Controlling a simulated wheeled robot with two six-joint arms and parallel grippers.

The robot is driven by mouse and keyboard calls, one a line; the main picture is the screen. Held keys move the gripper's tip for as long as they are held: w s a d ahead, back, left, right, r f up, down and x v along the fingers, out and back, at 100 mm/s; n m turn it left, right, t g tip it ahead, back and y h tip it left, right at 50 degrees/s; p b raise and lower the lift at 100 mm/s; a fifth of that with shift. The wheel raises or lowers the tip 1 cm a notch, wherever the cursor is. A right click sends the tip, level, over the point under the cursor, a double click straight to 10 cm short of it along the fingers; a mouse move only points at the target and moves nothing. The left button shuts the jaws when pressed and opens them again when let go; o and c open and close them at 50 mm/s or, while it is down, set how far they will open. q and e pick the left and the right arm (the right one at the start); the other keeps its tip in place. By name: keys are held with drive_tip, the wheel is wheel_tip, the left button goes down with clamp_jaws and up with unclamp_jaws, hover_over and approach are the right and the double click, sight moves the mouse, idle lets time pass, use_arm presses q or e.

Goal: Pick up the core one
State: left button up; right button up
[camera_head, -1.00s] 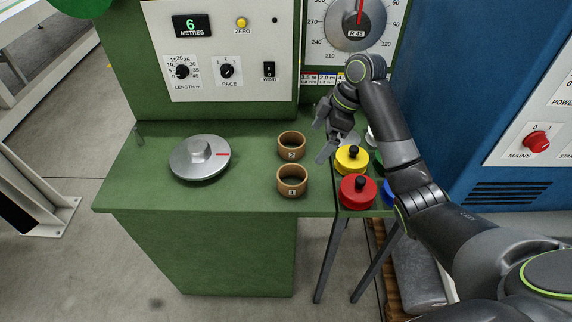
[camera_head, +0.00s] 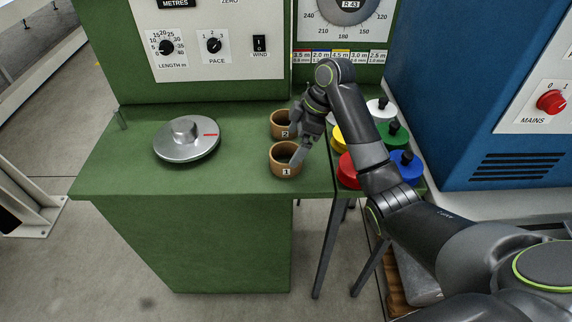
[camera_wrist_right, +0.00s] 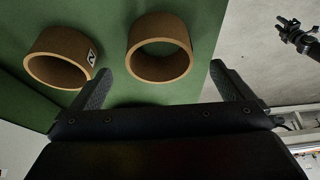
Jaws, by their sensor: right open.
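Core one is a brown ring (camera_head: 284,168) with a white label "1", standing on the green bench top. A similar ring labelled "2" (camera_head: 278,125) stands behind it. My right gripper (camera_head: 295,143) is at the right side of the rings, open and empty. In the right wrist view, core one (camera_wrist_right: 158,73) lies ahead between the spread fingers of my right gripper (camera_wrist_right: 160,70), apart from them. The ring with the label (camera_wrist_right: 49,75) is off to the left there. My left gripper (camera_wrist_right: 297,38) shows small at the upper right of the wrist view; its jaw state is unclear.
A round metal disc (camera_head: 187,148) with a red mark sits left of the rings. Red (camera_head: 348,172), yellow, green (camera_head: 394,140), blue (camera_head: 405,168) and white knobbed pots stand close on the right, under my right arm. The bench's front left is clear.

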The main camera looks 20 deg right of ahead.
drive_tip(key=shift+w+a+f, duration=0.1)
drive_tip(key=shift+a+f, duration=0.15)
drive_tip(key=shift+f, duration=0.25)
drive_tip(key=shift+a+f+p, duration=0.2)
drive_tip(key=shift+f+p, duration=0.1)
drive_tip(key=shift+f, duration=0.05)
drive_tip(key=p+x, duration=0.1)
drive_tip(key=x, duration=0.3)
drive_tip(key=shift+w+f, duration=0.1)
drive_tip(key=shift+f, duration=0.1)
use_arm(q)
drive_tip(key=shift+s+r, duration=0.65)
drive_tip(key=shift+r, duration=0.15)
use_arm(e)
drive_tip(key=shift+c, duration=0.3)
use_arm(q)
drive_tip(key=shift+w, duration=0.1)
use_arm(e)
drive_tip(key=c, duration=1)
drive_tip(key=shift+r, duration=0.1)
